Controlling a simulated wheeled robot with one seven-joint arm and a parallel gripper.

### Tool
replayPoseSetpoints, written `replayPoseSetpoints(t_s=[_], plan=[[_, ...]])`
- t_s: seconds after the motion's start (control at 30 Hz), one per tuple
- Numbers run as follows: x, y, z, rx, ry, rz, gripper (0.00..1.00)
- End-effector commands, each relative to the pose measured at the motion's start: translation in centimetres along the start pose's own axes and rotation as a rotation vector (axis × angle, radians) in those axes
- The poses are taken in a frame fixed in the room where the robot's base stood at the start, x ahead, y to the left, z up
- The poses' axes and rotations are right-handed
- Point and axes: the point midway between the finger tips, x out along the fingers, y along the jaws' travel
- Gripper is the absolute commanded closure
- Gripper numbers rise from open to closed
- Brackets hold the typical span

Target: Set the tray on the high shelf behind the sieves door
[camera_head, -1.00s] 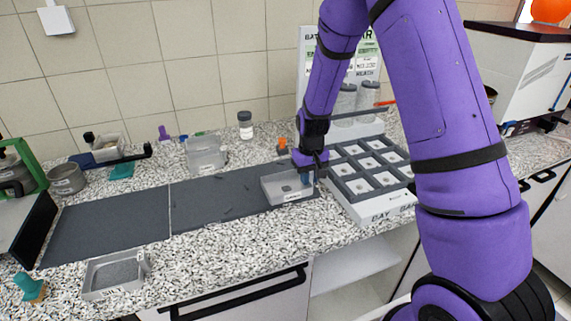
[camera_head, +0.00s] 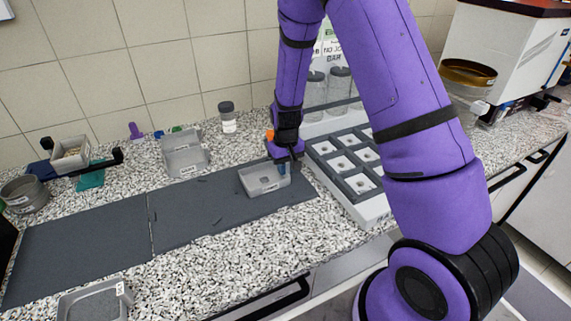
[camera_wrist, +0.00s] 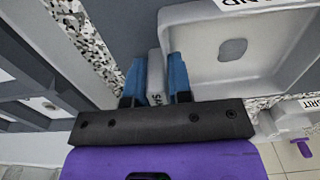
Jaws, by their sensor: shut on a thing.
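A shallow pale grey tray (camera_head: 250,184) with a label on its front is at the right end of the dark mat; whether it touches the mat is unclear. My gripper (camera_head: 283,166) is at its right side. In the wrist view, the blue fingers of my gripper (camera_wrist: 167,76) are shut on the labelled tab at the tray's edge. The tray's inside (camera_wrist: 200,60) shows a dark round patch and no loose contents. I cannot make out the sieves door or the high shelf; the cabinet fronts below the counter are partly hidden by my arm.
A white rack of square compartments (camera_head: 368,214) stands close right of the tray. A grey bin (camera_head: 185,160) and a dark-lidded jar (camera_head: 228,122) stand behind the mat. Another shallow tray (camera_head: 95,306) lies at the counter's front. The dark mat (camera_head: 80,245) is bare to the left.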

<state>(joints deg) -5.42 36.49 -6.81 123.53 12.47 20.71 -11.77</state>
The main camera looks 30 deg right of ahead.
Motion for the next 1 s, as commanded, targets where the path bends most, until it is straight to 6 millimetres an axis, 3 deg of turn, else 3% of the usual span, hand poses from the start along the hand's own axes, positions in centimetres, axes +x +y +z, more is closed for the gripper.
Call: replayPoseSetpoints(t_s=[0.33,0.37,0.43,0.47,0.77,1.0], plan=[[0.2,0.0,0.0,0.000,0.001,0.000,1.00],[0.2,0.0,-0.1,0.000,0.002,0.000,0.73],[0.2,0.0,-0.1,0.000,0.002,0.000,0.57],[0.2,0.0,-0.1,0.000,0.002,0.000,0.55],[0.0,0.0,-0.1,0.000,0.002,0.000,0.55],[-2.8,-0.1,-0.1,-0.001,0.006,-0.001,0.55]])
